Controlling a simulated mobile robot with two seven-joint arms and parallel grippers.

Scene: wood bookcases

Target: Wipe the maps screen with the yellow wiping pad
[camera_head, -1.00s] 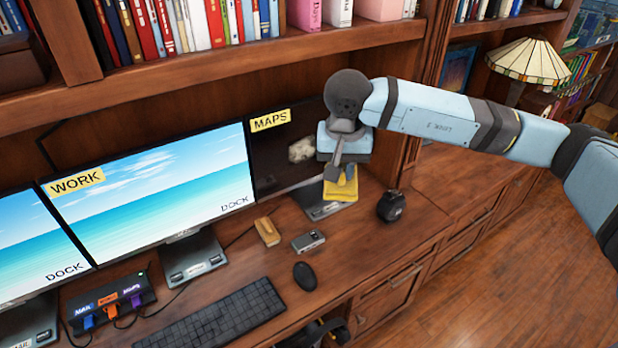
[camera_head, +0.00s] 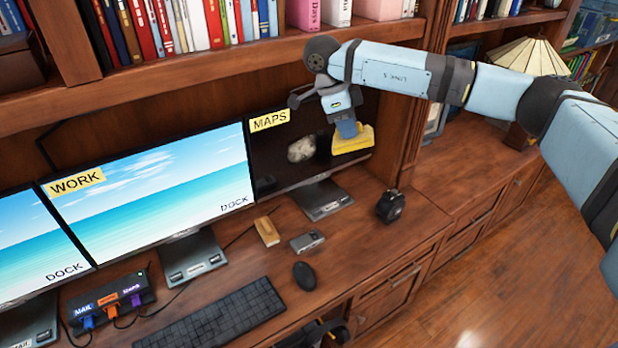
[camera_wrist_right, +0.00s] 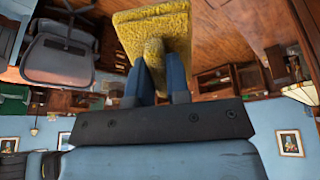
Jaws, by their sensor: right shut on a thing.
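The maps screen (camera_head: 272,165) is the dark monitor with the yellow MAPS label, right of the work screen. A whitish smudge (camera_head: 301,149) shows on its dark face. My right gripper (camera_head: 346,129) is shut on the yellow wiping pad (camera_head: 356,141) and holds it up at the screen's right side. I cannot tell whether the pad touches the screen. In the right wrist view the blue fingers (camera_wrist_right: 154,72) pinch a raised grip on the back of the yellow pad (camera_wrist_right: 133,35). The pad and arm hide the screen's right part. My left gripper is out of view.
The work screen (camera_head: 150,195) stands left of the maps screen. A wooden block (camera_head: 267,232), a small grey device (camera_head: 307,242), a mouse (camera_head: 304,275), a keyboard (camera_head: 215,318) and a dark round object (camera_head: 390,206) lie on the desk. A bookshelf (camera_head: 250,52) overhangs the screens.

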